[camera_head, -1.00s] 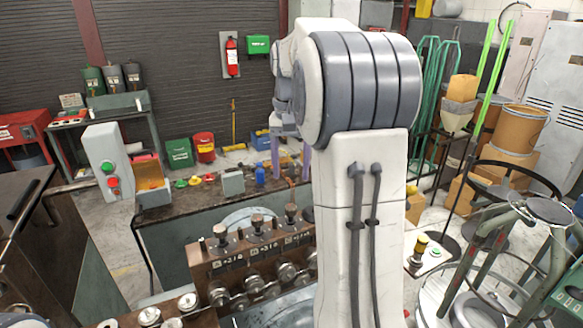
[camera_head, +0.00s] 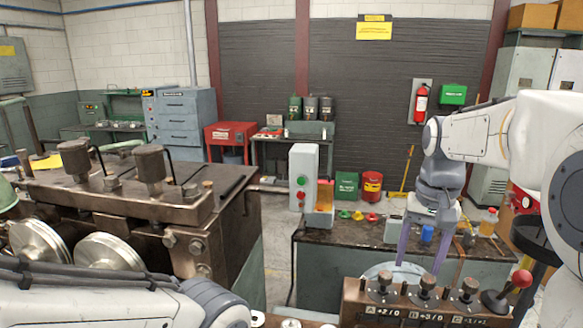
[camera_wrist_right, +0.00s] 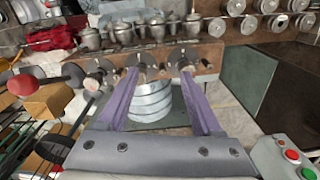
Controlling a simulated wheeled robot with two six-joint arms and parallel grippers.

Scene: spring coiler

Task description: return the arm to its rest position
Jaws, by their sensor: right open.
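My right arm reaches in from the right edge of the head view. Its gripper (camera_head: 418,262) points down with two purple fingers spread apart over the bench behind the spring coiler's control block. In the right wrist view, the open gripper (camera_wrist_right: 160,78) has nothing between its fingers; a pale ribbed cylinder (camera_wrist_right: 150,100) shows beyond them. A white link of my left arm crosses the bottom left of the head view; its gripper is out of the picture.
The control block (camera_head: 425,305) with knobs and a red-balled lever (camera_head: 521,278) stands below the right gripper. A blue jar (camera_head: 427,234) and a bottle (camera_head: 488,222) are close by on the bench. A large dark machine (camera_head: 120,215) fills the left. Floor shows between them.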

